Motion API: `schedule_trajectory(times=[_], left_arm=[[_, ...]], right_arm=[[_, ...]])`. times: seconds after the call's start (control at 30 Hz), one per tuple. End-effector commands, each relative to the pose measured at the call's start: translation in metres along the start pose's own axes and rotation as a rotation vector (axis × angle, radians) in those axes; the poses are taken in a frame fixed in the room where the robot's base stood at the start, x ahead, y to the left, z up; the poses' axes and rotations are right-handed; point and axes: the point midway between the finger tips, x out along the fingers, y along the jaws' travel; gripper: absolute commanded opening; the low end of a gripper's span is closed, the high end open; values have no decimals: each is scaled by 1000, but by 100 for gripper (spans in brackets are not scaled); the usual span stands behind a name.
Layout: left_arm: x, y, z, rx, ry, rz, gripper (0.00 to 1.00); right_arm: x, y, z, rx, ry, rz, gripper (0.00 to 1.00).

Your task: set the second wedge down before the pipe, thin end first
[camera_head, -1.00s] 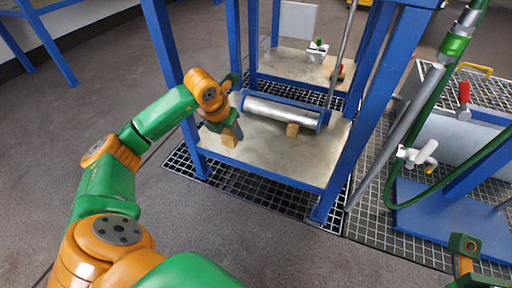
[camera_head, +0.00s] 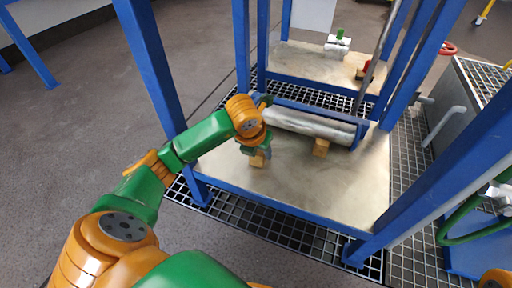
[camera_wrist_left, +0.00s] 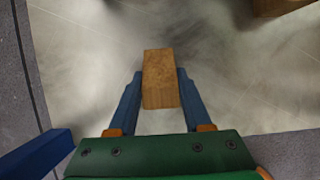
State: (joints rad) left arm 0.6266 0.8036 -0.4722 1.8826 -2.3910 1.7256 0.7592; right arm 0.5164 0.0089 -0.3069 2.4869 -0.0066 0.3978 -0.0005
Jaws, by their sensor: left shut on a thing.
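The pipe (camera_head: 308,123) is a grey metal cylinder lying along the back of the metal shelf (camera_head: 300,190) inside a blue frame. One wooden wedge (camera_head: 320,147) sits on the shelf before the pipe's right part. My left gripper (camera_head: 260,153) is shut on the second wooden wedge (camera_head: 257,161), before the pipe's left end. In the left wrist view the held wedge (camera_wrist_left: 160,78) is between the two blue fingers (camera_wrist_left: 157,95), over the bare shelf. I cannot tell whether it touches the shelf.
Blue posts (camera_head: 150,65) stand left and right of the shelf. A slanted grey rod (camera_head: 375,58) rises behind the pipe's right end. A rear shelf (camera_head: 310,62) carries a valve (camera_head: 338,42). The front middle of the shelf is clear.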

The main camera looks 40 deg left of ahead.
Motion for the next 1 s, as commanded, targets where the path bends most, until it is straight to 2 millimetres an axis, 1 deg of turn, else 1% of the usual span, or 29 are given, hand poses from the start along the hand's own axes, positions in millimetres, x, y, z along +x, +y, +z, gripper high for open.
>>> schedule_trajectory(times=[0.13,0.17,0.2,0.27,0.53,0.63,0.73,0.77,0.9,1.0], left_arm=[[3,0,-1,0,0,1,0],[3,0,-1,0,0,1,52],[2,0,-1,0,0,1,63],[2,0,-1,0,0,1,79],[1,0,0,0,0,0,79],[-7,0,2,1,-1,0,79],[-28,1,4,2,-1,1,79],[-36,1,4,2,-2,0,79],[-74,1,5,3,-3,1,79],[-98,0,4,2,-3,0,79]], right_arm=[[-2,0,-1,0,1,-1,0],[-1,-1,-1,0,2,-1,0],[-1,0,-1,0,2,-1,0],[-1,0,-1,0,2,-1,0],[0,0,0,1,1,-1,0],[6,1,1,1,3,0,0],[16,4,5,2,-1,3,0],[16,6,10,1,-19,6,0],[8,12,28,10,-104,33,0],[-1,15,36,18,-160,56,0]])
